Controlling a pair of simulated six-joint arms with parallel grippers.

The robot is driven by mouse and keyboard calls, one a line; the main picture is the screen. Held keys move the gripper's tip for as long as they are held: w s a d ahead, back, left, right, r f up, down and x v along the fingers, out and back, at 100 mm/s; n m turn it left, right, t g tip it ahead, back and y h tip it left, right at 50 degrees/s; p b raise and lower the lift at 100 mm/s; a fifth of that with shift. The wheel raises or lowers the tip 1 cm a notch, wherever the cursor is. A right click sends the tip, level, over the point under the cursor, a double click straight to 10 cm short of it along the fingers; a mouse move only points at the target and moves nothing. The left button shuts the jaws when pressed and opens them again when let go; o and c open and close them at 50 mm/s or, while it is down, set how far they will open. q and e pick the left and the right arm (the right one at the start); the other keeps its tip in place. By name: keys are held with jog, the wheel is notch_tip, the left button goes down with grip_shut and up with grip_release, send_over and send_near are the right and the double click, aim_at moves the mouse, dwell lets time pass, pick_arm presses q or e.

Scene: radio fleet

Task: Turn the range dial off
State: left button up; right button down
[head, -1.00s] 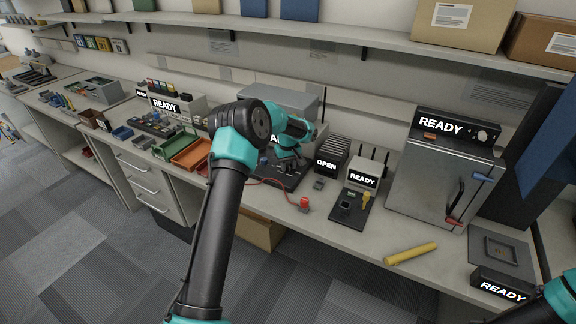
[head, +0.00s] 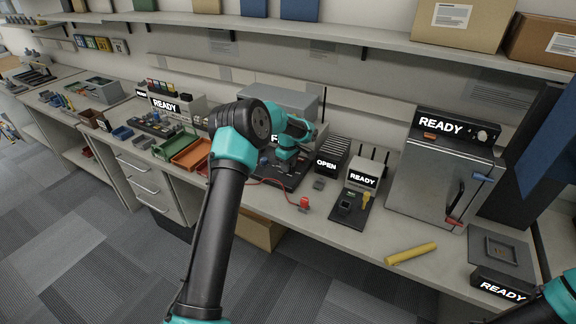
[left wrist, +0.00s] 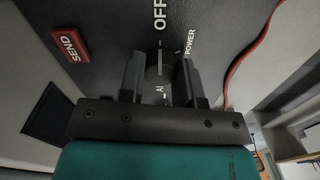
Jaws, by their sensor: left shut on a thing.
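In the left wrist view a dark round dial (left wrist: 160,67) sits on a grey panel face, with white lettering OFF above it, POWER at its upper right and partly hidden letters below. My left gripper (left wrist: 160,84) has its two fingers shut on the dial's sides, which hide much of it. In the head view my left gripper (head: 285,165) is over a dark bench unit (head: 268,180), and the dial is hidden there. The unit's display (head: 275,139) is mostly covered by my arm; one white letter like F shows. My right gripper is not in view; only part of that arm shows at lower right.
A red SEND button (left wrist: 70,46) and a red cable (left wrist: 245,58) flank the dial. An OPEN rack (head: 328,164), a READY device (head: 361,181) and a yellow tube (head: 411,253) lie to the right.

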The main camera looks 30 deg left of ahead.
pick_arm(q)
jog(key=o, duration=0.9)
jog(key=shift+r, duration=0.1)
notch_tip(320, 180, up, 17)
jog(key=shift+r, duration=0.1)
dwell(0.3)
dwell(0.4)
